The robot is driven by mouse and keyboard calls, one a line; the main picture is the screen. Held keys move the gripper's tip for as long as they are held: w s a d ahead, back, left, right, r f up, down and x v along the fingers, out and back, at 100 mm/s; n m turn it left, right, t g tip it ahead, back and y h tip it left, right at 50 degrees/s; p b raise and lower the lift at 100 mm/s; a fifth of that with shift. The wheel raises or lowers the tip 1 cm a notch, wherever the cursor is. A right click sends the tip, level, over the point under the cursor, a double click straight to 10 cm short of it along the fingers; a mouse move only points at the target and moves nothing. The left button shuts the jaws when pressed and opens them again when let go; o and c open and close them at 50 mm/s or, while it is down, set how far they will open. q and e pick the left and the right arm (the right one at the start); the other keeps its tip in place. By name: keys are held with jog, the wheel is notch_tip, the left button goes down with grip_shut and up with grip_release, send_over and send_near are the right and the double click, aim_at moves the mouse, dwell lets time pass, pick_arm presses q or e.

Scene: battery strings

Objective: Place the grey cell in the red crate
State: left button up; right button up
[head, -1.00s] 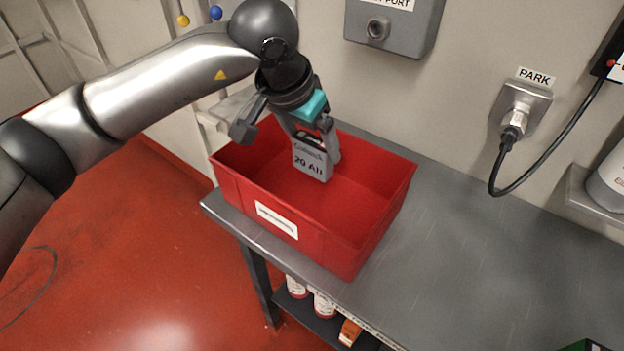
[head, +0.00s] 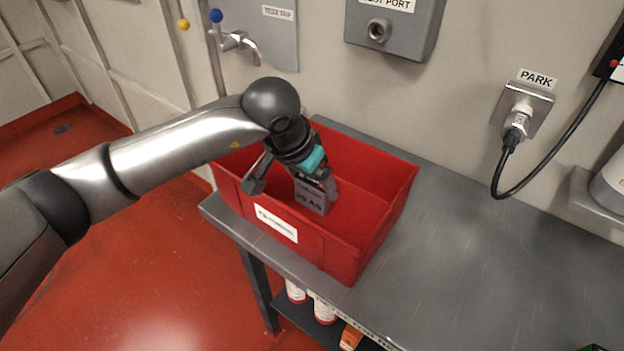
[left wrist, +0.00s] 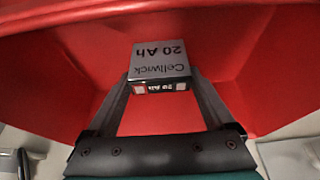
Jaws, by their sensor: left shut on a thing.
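The grey cell (head: 309,198), marked "20 Ah", is down inside the red crate (head: 390,205), below its rim. In the left wrist view the cell (left wrist: 160,62) sits between the two fingers, with red crate walls (left wrist: 60,60) around it. My left gripper (head: 318,186) reaches down into the crate and is shut on the cell, which is slightly tilted in the head view. Whether the cell's lower end touches the crate floor cannot be told. My right gripper is not in view.
The crate stands on a grey metal bench (head: 470,240) against the wall. To its right the bench top is clear. A PARK socket (head: 520,115) with a black cable (head: 497,175) is on the wall. Bottles (head: 322,308) stand on a shelf below.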

pick_arm(q)
jog(key=o, duration=1.4)
jog(key=shift+f, duration=0.1)
jog(key=shift+r, duration=0.45)
jog(key=p+v, duration=0.1)
jog(key=v, duration=1)
jog(key=shift+r, duration=0.25)
jog(key=shift+s, duration=0.1)
